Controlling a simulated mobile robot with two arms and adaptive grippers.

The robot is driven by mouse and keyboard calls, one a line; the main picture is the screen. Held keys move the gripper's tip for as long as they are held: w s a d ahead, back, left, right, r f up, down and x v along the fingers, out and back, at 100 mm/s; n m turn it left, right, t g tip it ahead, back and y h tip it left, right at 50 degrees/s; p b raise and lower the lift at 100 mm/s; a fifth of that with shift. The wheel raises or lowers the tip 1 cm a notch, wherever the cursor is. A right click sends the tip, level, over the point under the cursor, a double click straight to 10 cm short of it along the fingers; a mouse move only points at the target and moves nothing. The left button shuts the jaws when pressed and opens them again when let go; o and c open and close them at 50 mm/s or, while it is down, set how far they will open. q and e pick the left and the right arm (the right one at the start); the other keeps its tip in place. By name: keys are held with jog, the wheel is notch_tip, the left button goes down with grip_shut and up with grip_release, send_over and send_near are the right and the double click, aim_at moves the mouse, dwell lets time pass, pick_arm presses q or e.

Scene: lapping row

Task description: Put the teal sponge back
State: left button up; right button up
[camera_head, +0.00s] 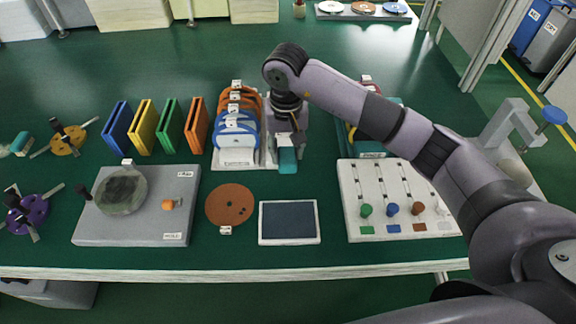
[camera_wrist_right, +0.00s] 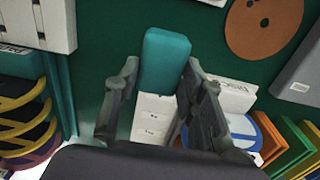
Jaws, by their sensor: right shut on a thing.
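The teal sponge (camera_head: 287,161) shows at the tip of my right gripper (camera_head: 287,138), close to the right side of the disc rack. In the right wrist view the sponge (camera_wrist_right: 165,58) lies between the two fingers of my right gripper (camera_wrist_right: 162,76), which is shut on it. A white piece with small dark marks (camera_wrist_right: 152,118) shows between the fingers below the sponge; I cannot tell whether it touches the sponge. My left gripper is not in view.
The disc rack (camera_head: 237,158) holds several orange and blue discs. Coloured upright plates (camera_head: 143,127) stand left of it. In front are a grey machine base (camera_head: 140,235), a brown disc (camera_head: 230,204), a dark-faced white tile (camera_head: 289,222) and a slotted white board (camera_head: 355,190). Bare green surface lies between them.

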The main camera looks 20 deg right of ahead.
aim_at(286, 153)
notch_tip(286, 153, down, 3)
jog(key=shift+a, duration=0.1)
notch_tip(286, 153, down, 4)
jog(key=shift+p, duration=0.35)
jog(key=shift+f, duration=0.1)
jog(key=shift+f, duration=0.1)
jog(key=o, duration=1)
